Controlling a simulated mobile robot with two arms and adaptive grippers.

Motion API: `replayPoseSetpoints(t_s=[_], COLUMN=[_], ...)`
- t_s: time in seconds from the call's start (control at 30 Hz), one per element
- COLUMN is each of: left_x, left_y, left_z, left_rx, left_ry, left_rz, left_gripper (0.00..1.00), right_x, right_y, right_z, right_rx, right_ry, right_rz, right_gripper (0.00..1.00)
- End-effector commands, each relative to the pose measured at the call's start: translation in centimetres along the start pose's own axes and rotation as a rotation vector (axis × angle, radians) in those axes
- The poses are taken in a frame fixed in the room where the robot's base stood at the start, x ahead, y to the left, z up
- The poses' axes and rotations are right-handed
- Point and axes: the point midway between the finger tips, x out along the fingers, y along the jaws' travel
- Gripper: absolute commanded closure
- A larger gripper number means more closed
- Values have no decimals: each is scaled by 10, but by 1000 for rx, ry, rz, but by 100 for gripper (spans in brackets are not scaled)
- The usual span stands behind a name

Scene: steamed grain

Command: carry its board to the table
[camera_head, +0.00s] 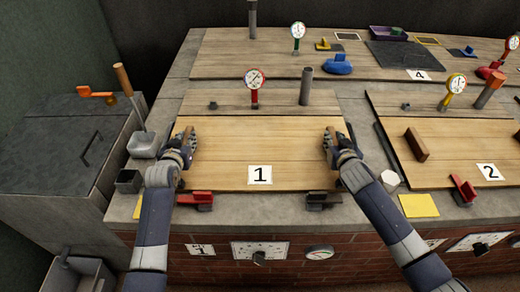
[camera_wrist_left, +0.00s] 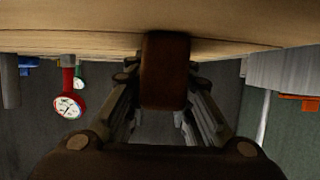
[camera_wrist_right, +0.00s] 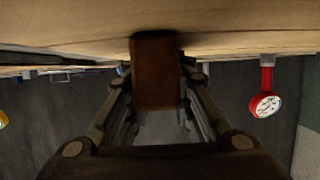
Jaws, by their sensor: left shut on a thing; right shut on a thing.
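The wooden board marked 1 (camera_head: 262,150) lies over the counter in the middle of the head view. My left gripper (camera_head: 186,147) is at its left edge, shut on a dark brown handle (camera_wrist_left: 165,70) that shows in the left wrist view. My right gripper (camera_head: 332,147) is at its right edge, shut on a matching handle (camera_wrist_right: 154,75) in the right wrist view. The board's underside or face (camera_wrist_left: 80,25) fills the top of both wrist views. Whether the board is lifted off the counter is hard to tell. No separate table is clearly identifiable.
A red dial gauge (camera_head: 255,82) and a grey post (camera_head: 306,86) stand behind the board. Board 2 (camera_head: 450,150) with its brown handle is at right. A dark-topped cabinet (camera_head: 60,145) stands at left. Red (camera_head: 195,200) and dark (camera_head: 322,201) clamps sit along the front edge.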

Motion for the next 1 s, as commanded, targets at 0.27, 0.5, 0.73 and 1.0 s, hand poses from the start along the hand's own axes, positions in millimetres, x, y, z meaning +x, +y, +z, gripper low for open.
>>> replayPoseSetpoints(t_s=[0.27, 0.5, 0.73, 1.0], left_x=[-2, -8, -15, -20], left_y=[0, 0, 0, 0], left_z=[-9, -23, -40, -52], left_rx=[0, 0, 0, 0], left_ry=[10, 10, 10, 10], left_rz=[0, 0, 0, 0], left_gripper=[100, 100, 100, 100], right_x=[-2, -8, -15, -20], right_y=[0, 0, 0, 0], right_z=[-9, -22, -40, -52], right_rx=[0, 0, 0, 0], right_ry=[8, 9, 9, 9], right_rz=[-2, -2, -2, -2], right_gripper=[100, 100, 100, 100])
